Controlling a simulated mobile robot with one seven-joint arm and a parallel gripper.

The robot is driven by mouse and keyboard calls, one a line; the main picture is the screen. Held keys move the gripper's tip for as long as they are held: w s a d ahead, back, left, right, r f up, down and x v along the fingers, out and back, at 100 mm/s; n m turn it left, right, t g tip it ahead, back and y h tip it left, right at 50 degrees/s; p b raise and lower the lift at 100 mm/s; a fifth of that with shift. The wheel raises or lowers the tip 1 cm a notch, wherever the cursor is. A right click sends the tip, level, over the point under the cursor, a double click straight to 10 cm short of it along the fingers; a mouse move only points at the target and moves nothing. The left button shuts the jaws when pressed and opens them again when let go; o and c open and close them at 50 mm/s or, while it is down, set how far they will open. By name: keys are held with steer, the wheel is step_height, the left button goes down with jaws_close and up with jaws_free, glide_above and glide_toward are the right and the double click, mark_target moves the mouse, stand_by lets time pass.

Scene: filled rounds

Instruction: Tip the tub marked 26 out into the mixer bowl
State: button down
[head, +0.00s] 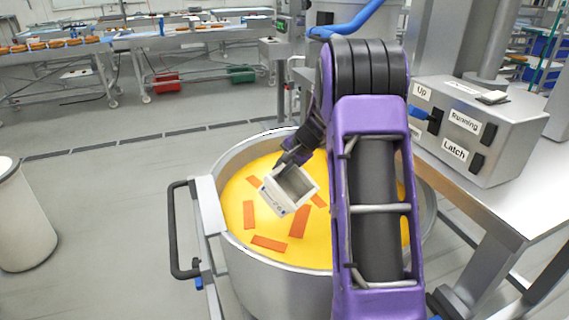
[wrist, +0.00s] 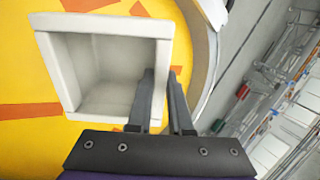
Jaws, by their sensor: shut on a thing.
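A small white square tub (head: 274,194) is in my gripper (head: 292,158), over the mixer bowl (head: 285,288). The tub is tilted, and small dark marks show on its face, too small to read. In the wrist view, the tub (wrist: 105,110) has its open side in sight, and its inside looks bare. My gripper (wrist: 163,78) is shut on one tub wall, with a finger on each side of it. The steel bowl holds a yellow mass with several flat orange pieces on top. My arm hides the bowl's right part.
A control box (head: 478,128) with labels Up, Running and Latch stands on a steel table to the right. A black handle (head: 176,230) sticks out left of the bowl. A white bin (head: 22,215) stands far left. Conveyors with orange items run behind, beyond open floor.

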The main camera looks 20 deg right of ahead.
steer(key=shift+w+a+r+g+h, duration=0.1)
steer(key=shift+w+a+g+h, duration=0.1)
steer(key=shift+w+g+h, duration=0.25)
steer(key=shift+w+a+r+g+h, duration=0.1)
steer(key=shift+w+a+g+h, duration=0.2)
steer(key=shift+g, duration=0.35)
steer(key=g+h, duration=0.2)
steer(key=g, duration=0.1)
steer(key=shift+d+r+g, duration=0.1)
steer(key=shift+r+g, duration=0.2)
steer(key=shift+r, duration=0.1)
steer(key=shift+r, duration=3.4)
